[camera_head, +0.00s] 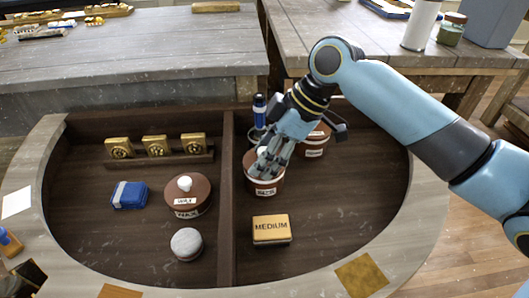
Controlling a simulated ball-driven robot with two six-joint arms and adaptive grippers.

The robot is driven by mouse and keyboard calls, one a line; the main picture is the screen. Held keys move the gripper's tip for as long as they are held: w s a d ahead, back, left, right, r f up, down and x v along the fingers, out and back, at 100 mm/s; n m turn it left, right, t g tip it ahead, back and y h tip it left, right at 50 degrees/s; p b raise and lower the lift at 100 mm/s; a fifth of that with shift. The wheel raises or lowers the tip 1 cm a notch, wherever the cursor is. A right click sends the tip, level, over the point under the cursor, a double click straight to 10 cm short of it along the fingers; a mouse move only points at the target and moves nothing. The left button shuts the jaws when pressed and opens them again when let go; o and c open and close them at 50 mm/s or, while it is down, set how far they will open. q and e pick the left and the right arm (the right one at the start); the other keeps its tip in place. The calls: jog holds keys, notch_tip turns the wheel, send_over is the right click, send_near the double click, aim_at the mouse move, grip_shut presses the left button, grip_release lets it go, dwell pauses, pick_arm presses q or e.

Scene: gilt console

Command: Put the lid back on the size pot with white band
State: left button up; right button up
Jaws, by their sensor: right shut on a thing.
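A brown pot (264,188) with a pale band and a label that seems to read SIZE stands in the right compartment, just right of the divider. My right gripper (266,168) is directly over this pot, pointing down, and shut on what seems to be its brown lid (252,158). The fingers hide much of the lid and the pot's mouth, so I cannot tell whether the lid is seated or just above the rim. A second brown pot (316,146) with a pale band stands behind it to the right, partly hidden by my gripper. My left gripper is not in view.
A lidded WAX pot (188,197), a blue block (129,195), a grey round thing (187,244) and a rack of gilt blocks (156,146) fill the left compartment. The right compartment's front right is clear.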

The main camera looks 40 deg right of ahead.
jog(key=shift+p, duration=0.65)
dwell(0.8)
jog(key=shift+f, duration=0.15)
dwell(0.9)
jog(key=shift+p, duration=0.45)
dwell(0.5)
jog(key=o, duration=1.5)
jog(key=shift+o, duration=0.2)
notch_tip(320, 180, up, 7)
jog(key=p, duration=0.7)
